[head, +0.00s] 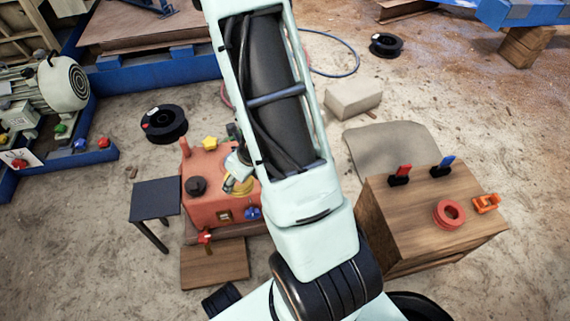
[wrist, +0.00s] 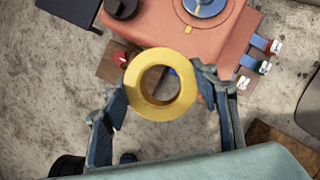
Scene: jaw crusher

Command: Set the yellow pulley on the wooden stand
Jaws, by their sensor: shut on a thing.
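The yellow pulley (wrist: 160,112) is a thick ring with a round hole. In the wrist view it sits between the two fingers of my gripper (wrist: 161,88), which is shut on its sides. A wooden box-like stand (head: 400,217) is at the right in the head view, well apart from my gripper. A red ring (head: 449,214) lies on its top.
The stand's top also bears red (head: 402,173) and blue (head: 444,165) pieces and an orange clamp (head: 486,203). The red-orange machine (head: 207,205) stands beside a small dark table (head: 156,198). A wooden board (head: 215,265) lies in front. A pale block (head: 353,98) is behind.

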